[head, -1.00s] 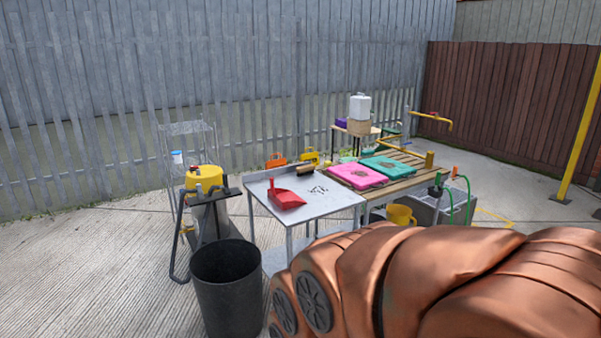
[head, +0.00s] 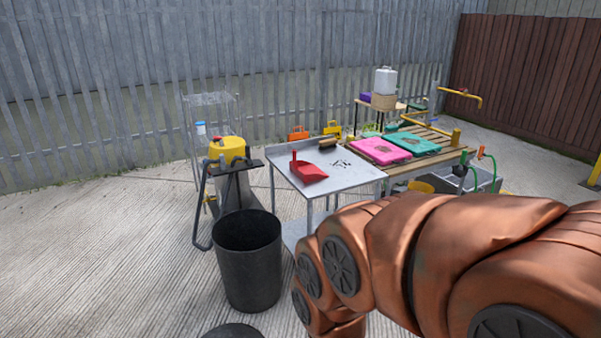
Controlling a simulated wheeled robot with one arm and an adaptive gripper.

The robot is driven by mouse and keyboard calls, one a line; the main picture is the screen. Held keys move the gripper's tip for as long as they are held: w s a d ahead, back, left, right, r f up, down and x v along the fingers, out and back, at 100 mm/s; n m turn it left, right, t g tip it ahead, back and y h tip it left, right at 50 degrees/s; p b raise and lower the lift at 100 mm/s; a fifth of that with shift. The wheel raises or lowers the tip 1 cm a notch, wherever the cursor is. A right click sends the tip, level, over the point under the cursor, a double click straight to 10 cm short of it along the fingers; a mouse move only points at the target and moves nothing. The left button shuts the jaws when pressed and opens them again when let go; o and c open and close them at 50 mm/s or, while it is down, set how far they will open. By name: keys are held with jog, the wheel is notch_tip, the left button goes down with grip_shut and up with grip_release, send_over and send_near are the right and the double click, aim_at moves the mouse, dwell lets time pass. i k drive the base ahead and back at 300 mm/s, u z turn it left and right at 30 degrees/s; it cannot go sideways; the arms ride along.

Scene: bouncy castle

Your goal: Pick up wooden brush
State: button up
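The brush (head: 327,142), small, dark and tan, lies at the back edge of the metal table (head: 345,182) in the head view. A red dustpan (head: 308,172) lies in front of it and to its left on the same table, apart from it. Small dark debris (head: 341,164) is scattered near the table's middle. My copper-coloured arm fills the lower right, nearer than the table. My gripper is not in view.
A black bin (head: 248,262) stands at the table's front left, with a yellow-topped vacuum (head: 228,152) behind it. A slatted wooden table (head: 436,145) bearing pink and teal pads adjoins on the right. Concrete floor is clear at the left.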

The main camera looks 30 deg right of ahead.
aim_at(329, 144)
jog(key=z, duration=0.3)
jog(key=k, duration=0.95)
jog(key=z, duration=1.45)
jog(key=i, duration=3.75)
jog(key=u, duration=1.3)
jog(key=i, duration=0.8)
jog(key=u, duration=1.4)
jog(key=i, duration=0.6)
jog(key=u, duration=0.4)
